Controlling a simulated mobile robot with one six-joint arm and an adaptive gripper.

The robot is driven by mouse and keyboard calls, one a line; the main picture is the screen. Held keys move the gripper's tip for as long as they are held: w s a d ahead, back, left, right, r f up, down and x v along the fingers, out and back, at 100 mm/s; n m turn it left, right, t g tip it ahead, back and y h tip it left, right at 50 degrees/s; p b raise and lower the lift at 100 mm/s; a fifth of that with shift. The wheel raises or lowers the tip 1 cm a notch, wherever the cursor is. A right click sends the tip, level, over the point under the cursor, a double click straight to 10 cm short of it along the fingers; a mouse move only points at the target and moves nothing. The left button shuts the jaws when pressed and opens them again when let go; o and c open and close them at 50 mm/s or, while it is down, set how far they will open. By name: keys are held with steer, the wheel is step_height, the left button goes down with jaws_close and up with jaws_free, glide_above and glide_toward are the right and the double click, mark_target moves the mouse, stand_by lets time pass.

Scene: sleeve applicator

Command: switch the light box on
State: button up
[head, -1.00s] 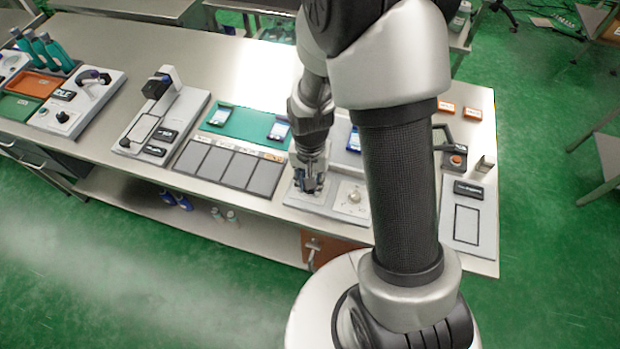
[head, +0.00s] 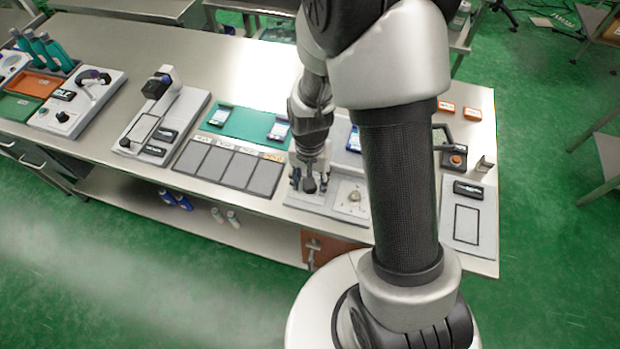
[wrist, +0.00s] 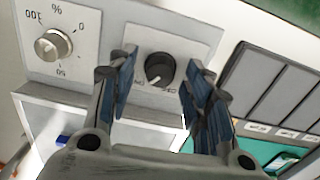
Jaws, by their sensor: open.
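The light box (wrist: 68,88) has a grey front panel with two knobs. In the wrist view, its black rotary switch (wrist: 160,67) stands on a light plate, with small lettering beside it that is partly too blurred to read. A white mark on the switch points to the lower left of the picture. My gripper (wrist: 158,75) is open, one finger on each side of the switch, with visible gaps. In the head view, my gripper (head: 309,184) is over the left part of the box's panel. My arm hides part of the box.
A silver dial (wrist: 53,45) with a percent scale sits beside the switch; it also shows in the head view (head: 354,197). Grey panels (head: 230,165) and a green mat (head: 240,127) lie to the left. A stand (head: 165,115) is further left.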

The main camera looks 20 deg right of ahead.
step_height(320, 180, up, 12)
stand_by(0.6)
